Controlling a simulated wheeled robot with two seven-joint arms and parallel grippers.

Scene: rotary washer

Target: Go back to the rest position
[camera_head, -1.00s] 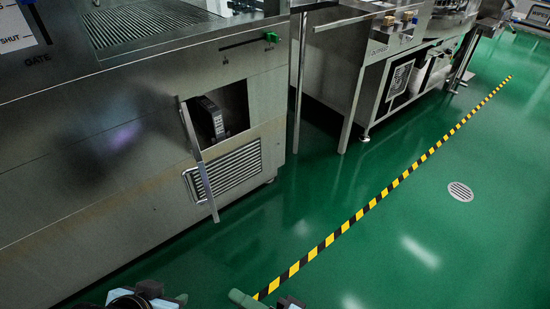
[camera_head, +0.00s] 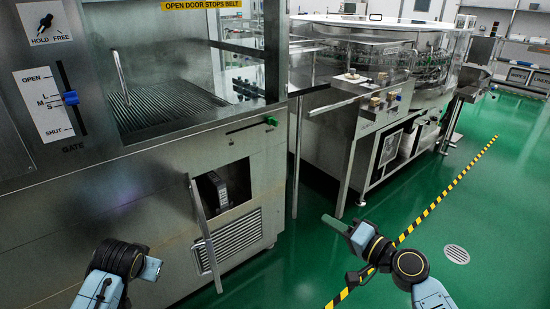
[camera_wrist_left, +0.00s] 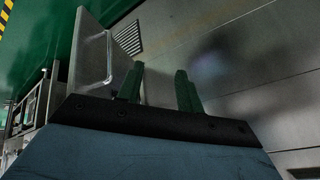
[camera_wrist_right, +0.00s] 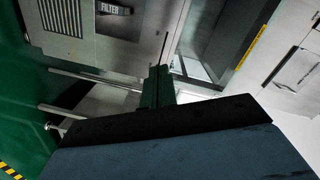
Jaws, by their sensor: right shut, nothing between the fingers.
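My right gripper (camera_head: 334,223) is shut and empty. It is held out in the air over the green floor, in front of the machines. In the right wrist view its green fingers (camera_wrist_right: 158,80) are together with nothing between them. My left arm (camera_head: 120,265) is folded low in front of the steel machine, and its fingers are hidden in the head view. In the left wrist view the left gripper's green fingers (camera_wrist_left: 160,82) stand apart with an empty gap between them.
A steel machine (camera_head: 110,215) with a blue-knobbed gate slider (camera_head: 71,98) fills the left. Its small hatch door (camera_head: 205,235) stands open, sticking out. A rotary machine (camera_head: 390,70) stands behind. The floor (camera_head: 500,200) at right is clear, with a striped line (camera_head: 450,190) and drain (camera_head: 456,254).

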